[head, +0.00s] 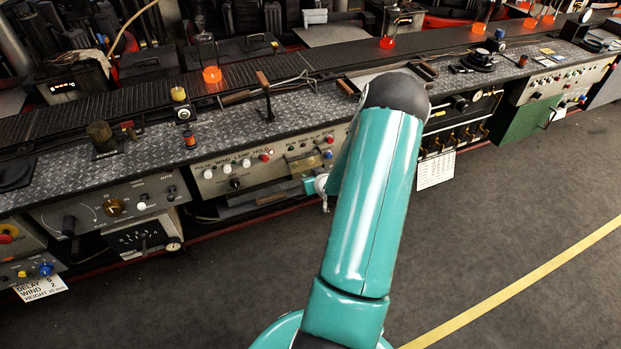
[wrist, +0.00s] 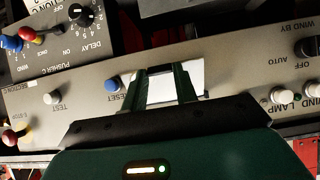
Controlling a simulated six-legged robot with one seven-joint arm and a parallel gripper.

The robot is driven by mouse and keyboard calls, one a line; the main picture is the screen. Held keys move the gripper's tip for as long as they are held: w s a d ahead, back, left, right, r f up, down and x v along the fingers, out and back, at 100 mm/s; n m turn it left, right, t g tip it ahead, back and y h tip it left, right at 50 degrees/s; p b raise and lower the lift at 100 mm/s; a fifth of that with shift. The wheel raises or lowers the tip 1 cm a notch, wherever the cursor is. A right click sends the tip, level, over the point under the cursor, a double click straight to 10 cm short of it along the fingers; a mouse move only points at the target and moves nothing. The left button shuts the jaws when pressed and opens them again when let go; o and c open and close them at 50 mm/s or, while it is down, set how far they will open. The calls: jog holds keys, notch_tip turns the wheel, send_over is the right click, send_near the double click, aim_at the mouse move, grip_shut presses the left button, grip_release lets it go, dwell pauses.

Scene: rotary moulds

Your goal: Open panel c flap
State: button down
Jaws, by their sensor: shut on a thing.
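The panel c flap is a pale, bright rectangular plate (wrist: 194,77) in the wrist view, set in the grey control panel. My gripper (wrist: 160,69) reaches it with both dark green fingers, one on each side of its middle part. The fingers are shut on the flap, though the exact contact at their tips is hard to see. The flap looks close to flush with the panel.
In the wrist view a blue RESET button (wrist: 112,84) sits just left of the fingers, and white buttons (wrist: 279,95) lie to the right. The dark floor (head: 500,230) before the machine is clear.

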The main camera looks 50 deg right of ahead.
aim_at(311, 157)
jog(key=shift+w+d+r+g+y, duration=0.15)
jog(key=shift+r+g+y, duration=1.15)
jog(key=shift+g, duration=0.7)
jog(key=shift+w+d+r+g+y, duration=0.1)
jog(key=shift+w+r+g+y, duration=0.1)
jog(key=shift+r+g+y, duration=1.45)
jog(key=shift+w+d+r+g+y, duration=0.15)
jog(key=shift+r+g+y, duration=0.75)
jog(key=shift+g, duration=1.45)
jog(key=shift+a+r+h, duration=0.1)
jog(key=shift+r+h, duration=0.15)
jog(key=c, duration=1.1)
grip_release()
jog(key=shift+c, duration=0.2)
jog(key=shift+o, duration=0.3)
jog(key=shift+w+r, duration=0.1)
jog(key=v, duration=1.3)
jog(key=shift+w+r, duration=0.15)
jog(key=shift+r, duration=0.15)
